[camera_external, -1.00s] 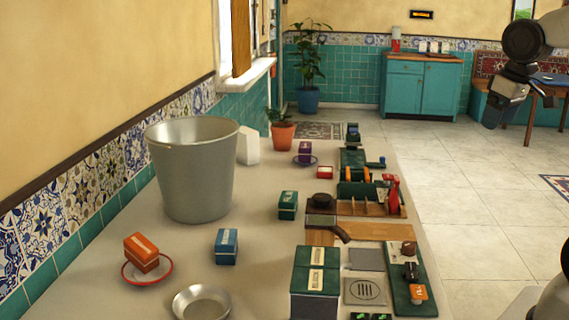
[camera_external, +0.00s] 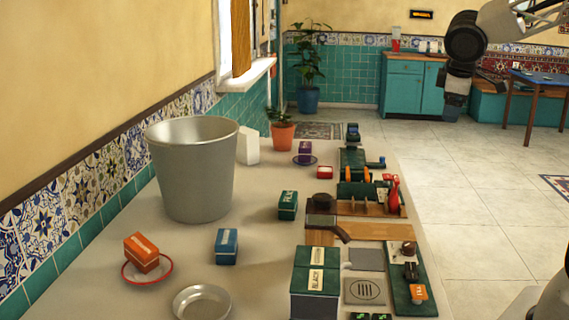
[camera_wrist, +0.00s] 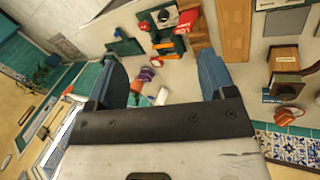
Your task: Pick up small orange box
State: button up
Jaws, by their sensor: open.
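An orange box (camera_external: 141,252) with a pale label sits on a small red-rimmed plate (camera_external: 168,274) at the counter's front left. An orange shape at the right of the wrist view (camera_wrist: 290,114) appears to be this box on its plate. A smaller orange item (camera_external: 417,293) lies on a green board at the counter's right.
A large metal bucket (camera_external: 193,175) stands behind the orange box. A blue box (camera_external: 227,246) and a metal bowl (camera_external: 202,303) are to its right. A green box (camera_external: 288,205) and taller green boxes (camera_external: 314,282) stand farther right. A tiled wall borders the left.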

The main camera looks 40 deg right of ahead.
jog(key=w+a+f+n+t+h, duration=0.25)
jog(key=w+a+n, duration=0.7)
jog(key=w, duration=0.55)
jog(key=n+t+y, duration=0.6)
jog(key=n+t, duration=0.2)
jog(key=n, duration=1.1)
send_over(146, 248)
jog(key=s+d, duration=0.2)
jog(key=d, duration=1.1)
notch_tip(146, 248, down, 16)
jog(key=s+a+f+n+y, duration=0.1)
jog(key=a+f, duration=0.1)
jog(key=a, duration=0.2)
jog(key=s+a+f+n+y, duration=0.1)
jog(key=a+f+n, duration=0.1)
jog(key=a, duration=0.1)
jog(key=s+a+f+n+y, duration=0.1)
jog(key=a+f+n, duration=0.1)
jog(key=a, duration=0.2)
jog(key=shift+s+a+f+n+g+y, duration=0.25)
jog(key=shift+a+f+y, duration=0.05)
jog(key=shift+f+y, duration=0.05)
jog(key=shift+x, duration=1.3)
